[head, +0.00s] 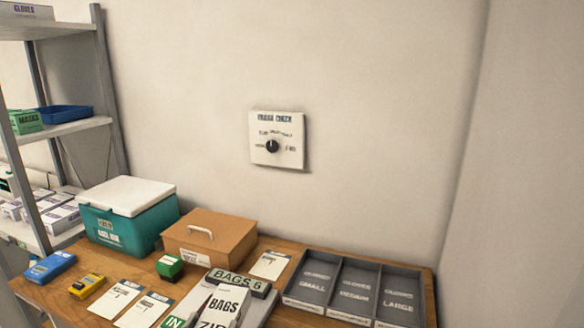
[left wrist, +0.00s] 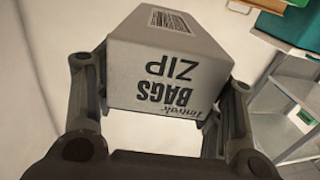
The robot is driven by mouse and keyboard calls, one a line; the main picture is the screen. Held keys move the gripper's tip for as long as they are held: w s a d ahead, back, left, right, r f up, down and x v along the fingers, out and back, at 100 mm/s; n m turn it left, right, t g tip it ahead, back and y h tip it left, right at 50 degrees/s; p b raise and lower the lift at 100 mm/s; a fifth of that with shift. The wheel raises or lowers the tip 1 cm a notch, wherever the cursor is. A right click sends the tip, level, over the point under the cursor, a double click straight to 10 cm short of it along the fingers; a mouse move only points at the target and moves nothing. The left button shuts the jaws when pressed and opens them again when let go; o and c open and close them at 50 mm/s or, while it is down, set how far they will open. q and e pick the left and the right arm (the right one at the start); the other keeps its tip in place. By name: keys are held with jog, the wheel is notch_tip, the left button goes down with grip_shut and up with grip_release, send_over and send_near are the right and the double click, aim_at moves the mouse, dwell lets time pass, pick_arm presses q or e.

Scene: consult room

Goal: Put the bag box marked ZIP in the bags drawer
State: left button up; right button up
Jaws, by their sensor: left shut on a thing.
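The bag box (left wrist: 165,75) is pale, with a barcode and the words BAGS and ZIP in black. My left gripper (left wrist: 163,88) is shut on it, with one finger on each side. In the head view a white box (head: 226,300) with the same words shows at the bottom edge, partly cut off; the gripper fingers are not clear there. Just behind it is a dark label reading BAGS 6 (head: 238,282) on a grey piece (head: 258,311). I cannot tell whether this is the bags drawer or whether it is open. My right gripper is not in view.
The wooden table holds a teal cool box (head: 125,228), a brown box with a handle (head: 209,237), several cards and small devices. A grey tray (head: 352,292) marked SMALL, MEDIUM and LARGE fills the right. A shelf rack (head: 60,130) stands left. A dial panel (head: 277,139) is on the wall.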

pick_arm(q)
jog(key=s+a+f+n+y, duration=0.1)
jog(key=s+a, duration=0.1)
jog(key=s, duration=0.4)
jog(key=s+a+f+n+y, duration=0.1)
jog(key=s+f+y, duration=0.1)
jog(key=s, duration=0.5)
jog(key=shift+a, duration=0.4)
